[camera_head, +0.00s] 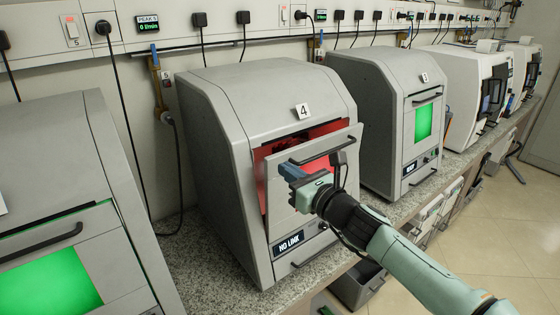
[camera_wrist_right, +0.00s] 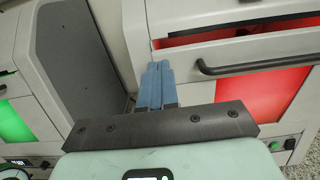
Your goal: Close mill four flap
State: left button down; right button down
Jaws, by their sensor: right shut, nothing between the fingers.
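Mill four (camera_head: 262,105) is a grey cabinet with a "4" label on its top edge. Its flap (camera_head: 345,138) is partly open, tilted out from the front, with a red interior showing above and at its left side. The flap carries a dark bar handle (camera_head: 318,148), which also shows in the right wrist view (camera_wrist_right: 258,66). The arm hides part of the flap. Whether the fingers touch the flap is unclear.
A mill with a green window (camera_head: 50,285) stands at the left, and mill three (camera_head: 385,110) at the right. More white machines (camera_head: 475,85) stand farther right. The speckled counter (camera_head: 205,255) is bare between the left mill and mill four. A grey bin (camera_head: 358,288) sits below.

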aim_at(272, 158)
pick_arm(q)
jog(key=shift+w+r+p, duration=0.35)
jog(key=shift+r+p, duration=0.05)
jog(key=shift+r, duration=0.25)
pick_arm(e)
jog(key=shift+x, duration=1.75)
